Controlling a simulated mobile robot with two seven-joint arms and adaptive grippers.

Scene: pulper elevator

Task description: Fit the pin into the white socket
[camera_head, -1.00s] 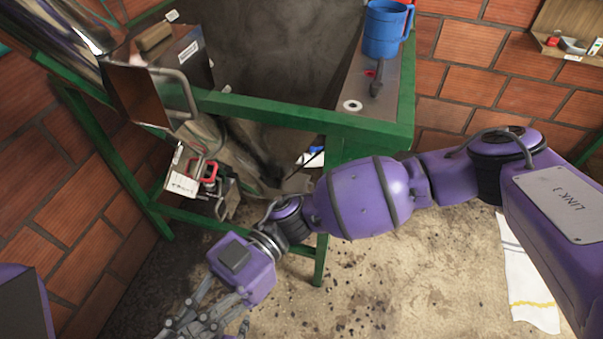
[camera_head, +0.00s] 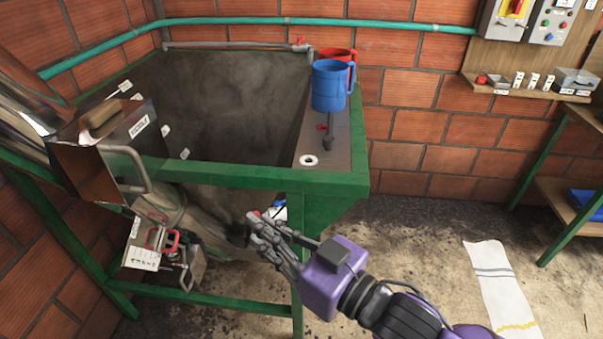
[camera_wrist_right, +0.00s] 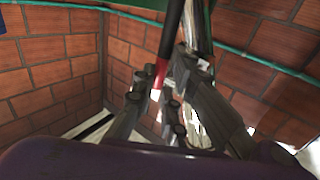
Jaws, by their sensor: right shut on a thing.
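The white socket (camera_head: 309,160) is a white ring with a dark hole, set in the grey ledge (camera_head: 304,140) at the tank's right side. My right gripper (camera_head: 262,232) is in front of the tank's green frame, below and left of the socket and apart from it. In the right wrist view its fingers (camera_wrist_right: 158,95) are shut on what looks like the pin (camera_wrist_right: 160,72), a thin dark rod with a red band and pale end. My left gripper is not in view.
A blue mug (camera_head: 329,86) and a red mug (camera_head: 340,55) stand on the ledge behind a dark upright piece (camera_head: 328,136). The green frame bar (camera_head: 230,177) runs along the tank's front. A metal box (camera_head: 110,140) hangs at left.

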